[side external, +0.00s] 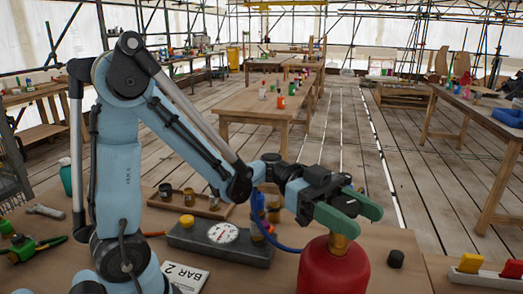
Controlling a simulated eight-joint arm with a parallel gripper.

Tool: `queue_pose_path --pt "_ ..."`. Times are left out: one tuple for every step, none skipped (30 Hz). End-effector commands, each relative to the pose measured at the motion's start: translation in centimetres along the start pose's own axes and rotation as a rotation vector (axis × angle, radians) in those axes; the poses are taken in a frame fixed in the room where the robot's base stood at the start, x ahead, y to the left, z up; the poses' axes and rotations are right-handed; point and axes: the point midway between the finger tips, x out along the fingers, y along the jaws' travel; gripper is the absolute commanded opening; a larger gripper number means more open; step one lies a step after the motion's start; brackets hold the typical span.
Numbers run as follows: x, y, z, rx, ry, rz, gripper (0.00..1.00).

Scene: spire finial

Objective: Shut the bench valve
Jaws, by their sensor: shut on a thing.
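A red gas cylinder (333,270) stands on the near bench, its lower part cut off by the picture edge. A brass valve neck (338,243) rises from its top. My gripper (364,220), with green fingers, is at the top of this neck, shut on the valve. The fingers hide the upper part of the valve, so its handle and its turn cannot be seen. A grey block with a round white dial gauge (222,233) lies to the left on the bench, with a yellow knob (187,222) at its left end.
A blue hose (285,246) runs from near the block towards the cylinder. A card reading BAR 2 (185,277) lies in front of the block. A black knob (396,258) stands right of the cylinder. A wooden tray (212,211) with small pots lies behind the block.

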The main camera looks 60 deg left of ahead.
Motion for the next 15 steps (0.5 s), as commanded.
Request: queue_pose_path --pt "-0.05 0.02 -0.01 0.000 0.000 0.003 0.24" --pt "-0.04 0.02 -0.01 0.000 0.000 0.003 0.24" --pt "-0.04 0.03 -0.01 0.000 0.000 0.004 0.24" --pt "-0.04 0.03 -0.01 0.000 0.000 0.004 0.24" --pt "-0.04 0.03 -0.01 0.000 0.000 0.004 0.24" --pt "-0.04 0.03 -0.01 0.000 0.000 0.003 0.24" --pt "-0.04 0.03 -0.01 0.000 0.000 0.003 0.24" --pt "-0.04 0.03 -0.01 0.000 0.000 0.003 0.24" --pt "-0.04 0.03 -0.01 0.000 0.000 0.003 0.24" --pt "-0.04 0.03 -0.01 0.000 0.000 0.003 0.24" --pt "-0.04 0.03 -0.01 0.000 0.000 0.003 0.57" --pt "-0.04 0.02 -0.01 0.000 0.000 0.003 0.63" --pt "-0.03 0.02 -0.01 0.000 0.000 0.002 0.68" --pt "-0.03 0.02 -0.01 0.000 0.000 0.002 0.72" --pt "-0.03 0.02 -0.01 0.000 0.000 0.002 0.75"
